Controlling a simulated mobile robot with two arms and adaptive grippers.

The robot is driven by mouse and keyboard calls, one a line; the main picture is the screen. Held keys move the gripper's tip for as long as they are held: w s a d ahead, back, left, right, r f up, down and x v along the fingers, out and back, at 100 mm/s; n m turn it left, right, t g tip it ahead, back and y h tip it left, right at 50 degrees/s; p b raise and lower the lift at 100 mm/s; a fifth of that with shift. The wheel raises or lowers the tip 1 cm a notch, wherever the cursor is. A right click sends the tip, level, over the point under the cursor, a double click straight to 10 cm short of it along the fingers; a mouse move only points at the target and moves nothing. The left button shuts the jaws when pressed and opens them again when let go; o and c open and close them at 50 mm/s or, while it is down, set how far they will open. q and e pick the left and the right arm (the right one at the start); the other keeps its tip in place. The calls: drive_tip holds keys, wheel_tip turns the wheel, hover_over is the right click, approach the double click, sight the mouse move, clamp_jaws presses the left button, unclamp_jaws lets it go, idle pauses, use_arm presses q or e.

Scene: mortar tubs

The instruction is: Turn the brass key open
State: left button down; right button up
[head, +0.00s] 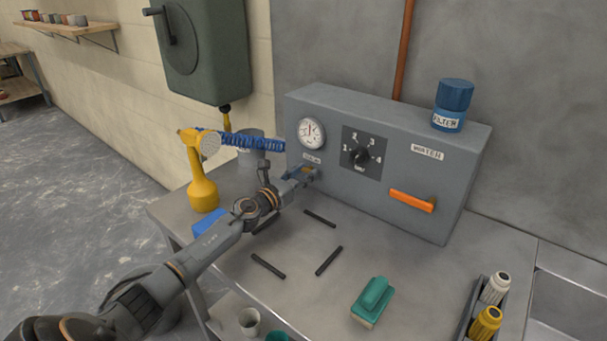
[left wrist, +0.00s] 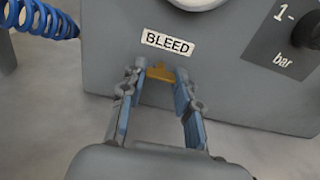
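The brass key (left wrist: 160,73) sits low on the front of the grey box, just under the BLEED label (left wrist: 167,43). In the left wrist view it is small and wide, between my left gripper's two fingertips. My left gripper (left wrist: 160,80) is open, with one finger on each side of the key. I see a narrow gap at each side, though contact at the tips is hard to judge. In the head view my left gripper (head: 303,173) is at the box's lower left front and largely covers the key. My right gripper is not in view.
The box (head: 310,102) carries a gauge (head: 311,133), a dial (head: 362,155) and an orange lever (head: 412,201). A yellow tool (head: 201,183) with a blue coiled hose (head: 250,141) stands close left. Several black rods and a green-handled block (head: 373,300) lie on the bench.

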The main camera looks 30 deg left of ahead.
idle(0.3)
use_arm(q)
drive_tip(key=n+p, duration=0.1)
drive_tip(key=n, duration=0.3)
drive_tip(key=shift+n, duration=0.4)
drive_tip(key=n+p, duration=0.1)
drive_tip(key=n, duration=0.3)
drive_tip(key=shift+d+r+n, duration=0.1)
drive_tip(key=shift+n, duration=0.2)
drive_tip(key=n+p, duration=0.1)
drive_tip(key=n, duration=0.4)
drive_tip(key=shift+p, duration=0.4)
drive_tip(key=shift+n+p, duration=0.5)
drive_tip(key=shift+n, duration=1.2)
drive_tip(key=c, duration=1)
unclamp_jaws()
drive_tip(key=shift+o, duration=0.2)
